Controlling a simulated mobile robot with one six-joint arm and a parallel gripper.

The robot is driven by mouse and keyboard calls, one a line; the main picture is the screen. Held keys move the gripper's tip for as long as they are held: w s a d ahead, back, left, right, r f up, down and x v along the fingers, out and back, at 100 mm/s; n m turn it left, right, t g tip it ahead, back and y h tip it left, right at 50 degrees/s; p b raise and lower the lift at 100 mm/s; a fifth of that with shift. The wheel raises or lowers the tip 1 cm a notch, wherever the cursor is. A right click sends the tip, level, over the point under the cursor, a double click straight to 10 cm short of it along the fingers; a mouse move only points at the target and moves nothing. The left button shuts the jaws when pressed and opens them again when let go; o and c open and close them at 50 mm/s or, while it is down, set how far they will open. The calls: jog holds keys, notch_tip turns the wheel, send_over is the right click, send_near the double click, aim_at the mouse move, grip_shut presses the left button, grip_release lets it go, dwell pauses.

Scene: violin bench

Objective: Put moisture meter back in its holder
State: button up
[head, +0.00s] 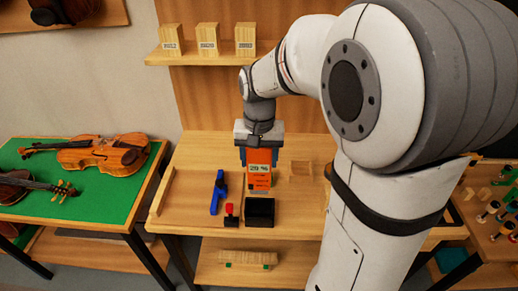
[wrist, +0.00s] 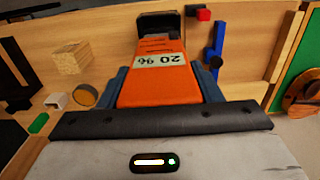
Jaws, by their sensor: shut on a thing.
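The orange moisture meter (head: 260,177), with a pale display reading about 20 %, is held upright below my gripper (head: 259,157). In the wrist view the meter (wrist: 152,88) sits between the two blue fingers of my gripper (wrist: 165,88), which are shut on its sides. A black open-topped box (head: 260,213), which looks like the holder, stands on the bench just in front of the meter in the head view. In the wrist view the box (wrist: 157,20) shows beyond the meter's far end. I cannot tell the gap between the meter's lower end and the box.
A blue clamp-like tool (head: 217,192) and a small red-and-black item (head: 231,213) are left of the box. A small wooden stand (head: 300,170) is to the right. A shelf (head: 205,58) with labelled blocks hangs behind. Violins lie on a green-topped table (head: 62,205) at left.

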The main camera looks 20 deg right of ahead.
aim_at(260, 191)
jog(key=shift+s, duration=0.1)
jog(key=shift+f+b, duration=0.45)
notch_tip(260, 191, down, 7)
jog(key=b, duration=0.5)
jog(key=shift+f+b, duration=0.25)
jog(key=shift+b, duration=0.1)
dwell(0.6)
jog(key=shift+f+b, duration=1.7)
jog(key=shift+f, duration=0.55)
jog(key=o, duration=1.2)
